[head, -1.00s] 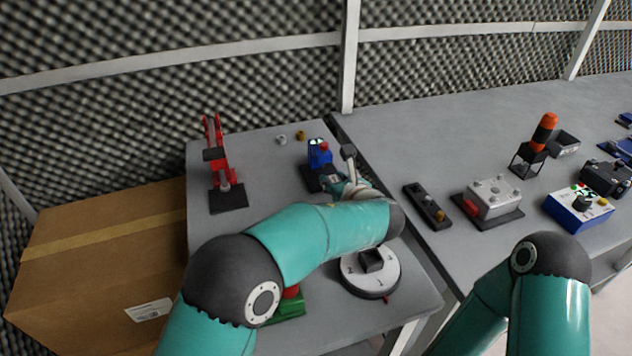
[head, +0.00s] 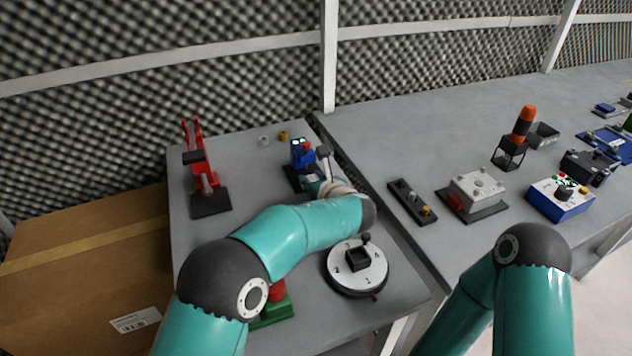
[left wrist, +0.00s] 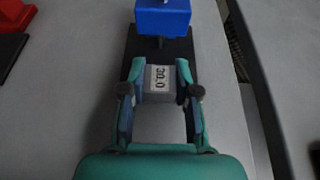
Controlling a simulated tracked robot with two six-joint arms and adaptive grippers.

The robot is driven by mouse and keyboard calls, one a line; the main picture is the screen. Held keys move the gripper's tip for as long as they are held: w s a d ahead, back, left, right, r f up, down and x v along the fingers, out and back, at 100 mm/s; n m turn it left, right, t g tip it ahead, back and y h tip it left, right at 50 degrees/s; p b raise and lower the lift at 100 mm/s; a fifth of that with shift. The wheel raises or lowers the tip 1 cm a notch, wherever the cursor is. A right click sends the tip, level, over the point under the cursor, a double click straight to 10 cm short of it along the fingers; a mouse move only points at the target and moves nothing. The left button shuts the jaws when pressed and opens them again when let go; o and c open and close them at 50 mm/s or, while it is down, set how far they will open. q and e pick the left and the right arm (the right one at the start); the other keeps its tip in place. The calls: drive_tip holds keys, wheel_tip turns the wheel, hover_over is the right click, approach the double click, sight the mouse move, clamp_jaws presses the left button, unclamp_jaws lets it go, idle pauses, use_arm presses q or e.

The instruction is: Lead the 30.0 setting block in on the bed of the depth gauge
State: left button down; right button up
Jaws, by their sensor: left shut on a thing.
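The depth gauge (head: 303,153) is a blue unit with a small lit display, standing on a dark bed at the back of the left table. In the left wrist view its blue body (left wrist: 163,17) is at the top, with a short probe under it over the dark bed (left wrist: 183,47). My left gripper (left wrist: 160,90) is shut on the grey setting block (left wrist: 158,84), marked 30.0. The block is at the near end of the bed, in front of the probe. Whether it touches the bed I cannot tell. My right gripper is out of view.
A red clamp-like device (head: 203,175) stands left of the gauge. A round white numbered dial (head: 357,268) is nearer, below my left arm. Two small cylinders (head: 274,137) lie behind the gauge. A cardboard box (head: 85,270) is at left; other devices, including a grey box (head: 475,192), stand on the right table.

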use_arm(q)
drive_tip(key=shift+w+a+p, duration=0.3)
drive_tip(key=shift+w+p, duration=0.15)
drive_tip(key=shift+w, duration=0.45)
drive_tip(key=shift+w+a+p, duration=0.25)
drive_tip(key=shift+w+p, duration=0.15)
drive_tip(key=shift+w, duration=0.45)
drive_tip(key=c, duration=0.8)
unclamp_jaws()
drive_tip(key=shift+o, duration=0.2)
drive_tip(key=v, duration=0.7)
drive_tip(key=shift+s, duration=0.25)
